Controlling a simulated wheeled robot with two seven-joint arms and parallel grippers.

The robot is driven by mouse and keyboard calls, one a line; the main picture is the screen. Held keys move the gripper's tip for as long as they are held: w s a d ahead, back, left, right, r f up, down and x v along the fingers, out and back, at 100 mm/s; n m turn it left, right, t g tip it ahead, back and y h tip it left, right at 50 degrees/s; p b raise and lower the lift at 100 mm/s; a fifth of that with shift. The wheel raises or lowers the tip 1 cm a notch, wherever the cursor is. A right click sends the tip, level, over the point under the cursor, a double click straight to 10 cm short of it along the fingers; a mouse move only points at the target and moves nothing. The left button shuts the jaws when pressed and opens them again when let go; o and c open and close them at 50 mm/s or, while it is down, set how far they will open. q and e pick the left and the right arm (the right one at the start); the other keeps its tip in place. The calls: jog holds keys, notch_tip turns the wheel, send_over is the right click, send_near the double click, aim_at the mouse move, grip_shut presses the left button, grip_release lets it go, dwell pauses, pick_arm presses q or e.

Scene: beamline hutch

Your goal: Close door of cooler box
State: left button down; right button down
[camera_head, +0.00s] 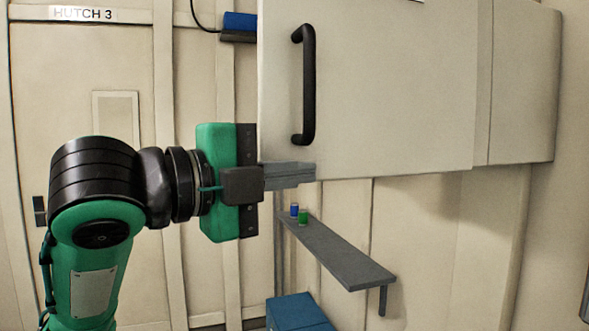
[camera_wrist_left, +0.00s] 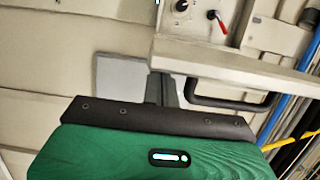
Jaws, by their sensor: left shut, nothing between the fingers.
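The cooler box (camera_head: 525,85) is a pale cabinet at the upper right of the head view. Its flat pale door (camera_head: 400,90) fills the upper middle and carries a black upright bar handle (camera_head: 308,85) near its left edge. I cannot tell from this angle how far the door stands open. My left gripper (camera_head: 305,173) is shut and empty, with its fingers overlapping the door's lower left corner, below the handle. Whether they touch it is unclear. In the left wrist view the shut fingers (camera_wrist_left: 165,88) point up, left of the black handle (camera_wrist_left: 230,102). My right gripper is not in view.
Below the door a narrow grey shelf (camera_head: 340,255) holds a blue can (camera_head: 294,210) and a green can (camera_head: 303,216). A blue box (camera_head: 297,312) stands lower down. A hutch door (camera_head: 75,90) is at the left. The wrist view shows a red lever (camera_wrist_left: 217,20) and blue pipes (camera_wrist_left: 305,70).

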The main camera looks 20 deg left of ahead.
pick_arm(q)
jog(key=shift+a, duration=0.1)
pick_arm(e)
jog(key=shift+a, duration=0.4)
pick_arm(q)
jog(key=shift+w, duration=0.1)
